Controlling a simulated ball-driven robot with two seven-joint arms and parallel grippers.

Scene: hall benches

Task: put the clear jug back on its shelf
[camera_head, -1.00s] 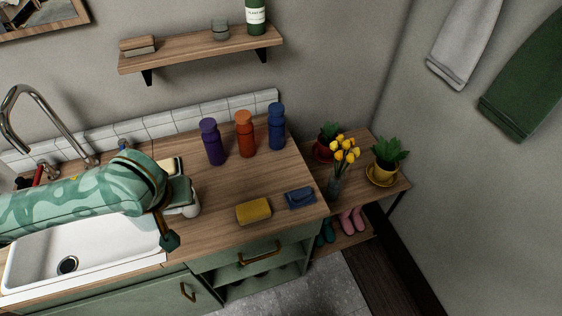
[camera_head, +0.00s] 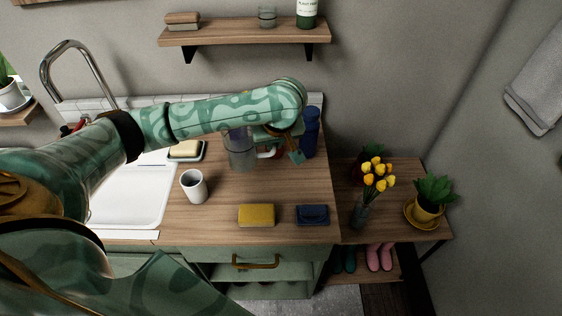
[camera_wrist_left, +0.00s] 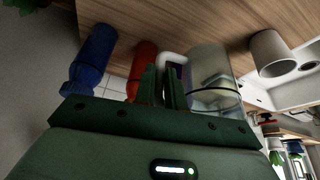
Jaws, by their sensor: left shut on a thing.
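The clear jug (camera_head: 241,158) is over the back of the wooden counter, partly behind my left arm. It also shows in the left wrist view (camera_wrist_left: 213,72), with its pale handle (camera_wrist_left: 171,58) towards my fingers. My left gripper (camera_head: 271,151) is shut on the jug at the handle side; its fingers also show in the left wrist view (camera_wrist_left: 164,84). I cannot tell whether the jug's base touches the counter. My right gripper is out of view.
A blue bottle (camera_head: 311,132) stands just right of my gripper; a red bottle (camera_wrist_left: 143,62) is close by. Potted plants stand right. Mid-counter is free.

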